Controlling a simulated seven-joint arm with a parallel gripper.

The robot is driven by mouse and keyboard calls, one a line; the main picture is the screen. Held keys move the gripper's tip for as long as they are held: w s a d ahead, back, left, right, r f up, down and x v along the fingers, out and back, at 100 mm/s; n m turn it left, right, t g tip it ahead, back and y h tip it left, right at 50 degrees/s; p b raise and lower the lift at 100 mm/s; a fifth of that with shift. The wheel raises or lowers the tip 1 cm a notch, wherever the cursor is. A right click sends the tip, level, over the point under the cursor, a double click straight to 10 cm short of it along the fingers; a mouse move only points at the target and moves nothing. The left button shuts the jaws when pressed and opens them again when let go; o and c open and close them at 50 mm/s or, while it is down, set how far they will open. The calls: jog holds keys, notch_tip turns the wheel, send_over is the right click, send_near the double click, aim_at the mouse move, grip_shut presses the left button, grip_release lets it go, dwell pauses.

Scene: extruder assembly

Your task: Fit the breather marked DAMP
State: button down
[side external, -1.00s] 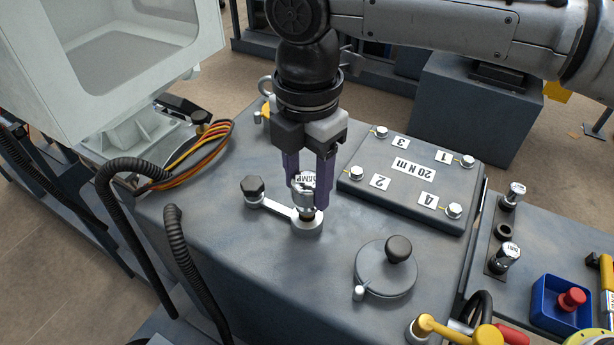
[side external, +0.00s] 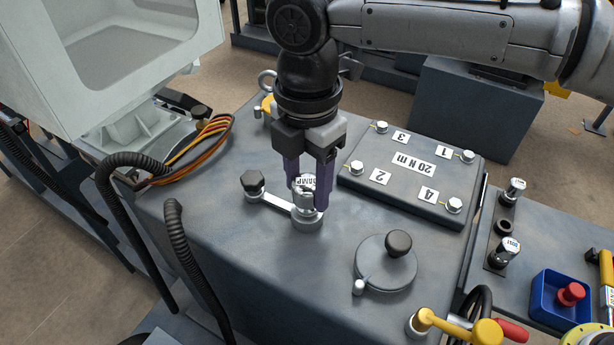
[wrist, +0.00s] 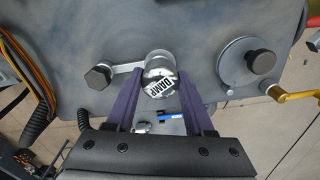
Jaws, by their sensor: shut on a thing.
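The silver breather marked DAMP (side external: 304,196) stands upright between the purple fingers of my gripper (side external: 307,192), which is shut on it. Its label reads clearly in the wrist view (wrist: 158,84). Its lower end sits at the round silver port (side external: 307,221) on top of the grey housing (side external: 260,262), with no dark stem showing between them. I cannot tell how deep it is seated. A silver strap joins the port to a black hex-headed cap (side external: 253,184), which rests on the housing to the left.
A bolted cover plate marked 20 N m (side external: 413,165) lies right of the port. A round lid with a black knob (side external: 386,262) is in front. A rack (side external: 496,235) at the right holds two other breathers, beside a blue tray (side external: 558,308). Cables run at the left.

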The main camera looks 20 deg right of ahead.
jog(key=shift+f, duration=0.2)
jog(key=shift+c, duration=1)
grip_release()
notch_tip(320, 180, up, 10)
jog(key=shift+r, duration=0.85)
